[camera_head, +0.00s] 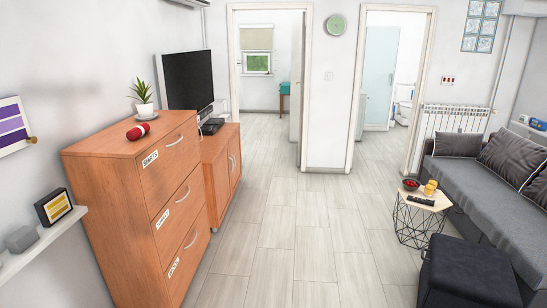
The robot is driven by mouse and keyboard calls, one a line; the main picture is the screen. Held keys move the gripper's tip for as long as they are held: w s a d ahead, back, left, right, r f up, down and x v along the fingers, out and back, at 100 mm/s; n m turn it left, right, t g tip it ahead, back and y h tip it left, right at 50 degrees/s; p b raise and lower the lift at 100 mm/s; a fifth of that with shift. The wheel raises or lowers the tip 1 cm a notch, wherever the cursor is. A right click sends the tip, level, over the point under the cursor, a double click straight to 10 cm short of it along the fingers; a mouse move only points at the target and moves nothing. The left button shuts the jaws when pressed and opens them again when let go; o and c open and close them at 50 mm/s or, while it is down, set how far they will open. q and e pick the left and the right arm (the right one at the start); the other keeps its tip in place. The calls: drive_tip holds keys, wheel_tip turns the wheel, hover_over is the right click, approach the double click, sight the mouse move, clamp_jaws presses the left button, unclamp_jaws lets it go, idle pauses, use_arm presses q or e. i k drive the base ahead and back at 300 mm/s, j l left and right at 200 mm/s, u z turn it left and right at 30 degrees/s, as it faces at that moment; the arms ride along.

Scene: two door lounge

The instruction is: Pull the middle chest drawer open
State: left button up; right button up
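A wooden chest (110,200) with three stacked drawers stands at the left, its drawer fronts facing right. The middle drawer (172,206) looks shut, flush with the others. It has a silver bar handle (183,194) and a white label (162,219); the label's text is too small to read surely. The top drawer (165,163) and bottom drawer (188,255) also look shut, each with a handle and label. Neither of my grippers shows in the head view.
A potted plant (142,96) and a red object (138,131) stand on the chest. A wall shelf (38,244) is at left. A wire-legged table (420,199), black ottoman (470,272) and grey sofa (490,200) are at right. The floor (285,245) between is clear.

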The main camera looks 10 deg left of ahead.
sight(170, 226)
drive_tip(key=i+u, duration=0.1)
drive_tip(key=i, duration=0.6)
drive_tip(key=i+l+u, duration=0.1)
drive_tip(key=i, duration=0.55)
drive_tip(key=i+l+u, duration=0.1)
drive_tip(key=i, duration=0.6)
drive_tip(key=i+j+u, duration=0.5)
drive_tip(key=i+u, duration=0.2)
drive_tip(key=i, duration=0.25)
drive_tip(key=i+j, duration=0.15)
drive_tip(key=j, duration=0.2)
drive_tip(key=i+j+u, duration=0.1)
drive_tip(key=j, duration=0.25)
drive_tip(key=i+j, duration=0.2)
drive_tip(key=j, duration=0.15)
